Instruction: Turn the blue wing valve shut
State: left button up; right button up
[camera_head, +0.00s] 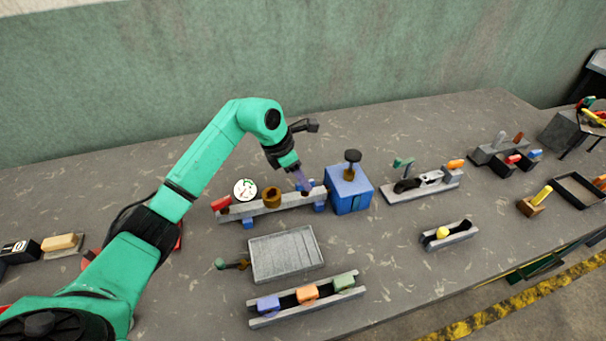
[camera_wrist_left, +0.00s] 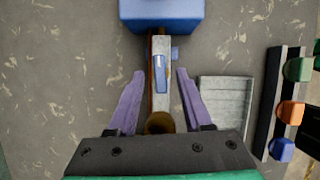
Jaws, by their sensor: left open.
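The blue wing valve (camera_wrist_left: 161,73) is a narrow upright-looking blue bar on a grey rail (camera_wrist_left: 162,48) in the left wrist view. It lies lengthwise along the rail. My left gripper (camera_wrist_left: 161,72) is open, with one purple finger on each side of the rail and the valve between the fingertips in the picture. I cannot tell whether the fingers are level with the valve or above it. In the head view my left gripper (camera_head: 303,186) points down over the right part of the rail (camera_head: 255,208) and mostly hides the valve.
A blue box with a black knob (camera_head: 348,190) stands at the rail's right end. A brass cylinder (camera_head: 271,196), a round gauge (camera_head: 245,189) and a red part (camera_head: 221,203) sit further left. A grey tray (camera_head: 287,254) and a block holder (camera_head: 307,299) lie in front.

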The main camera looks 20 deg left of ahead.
pick_arm(q)
jog(key=shift+w+d+f, duration=0.1)
jog(key=shift+d+f, duration=0.1)
jog(key=shift+f, duration=0.35)
grip_shut()
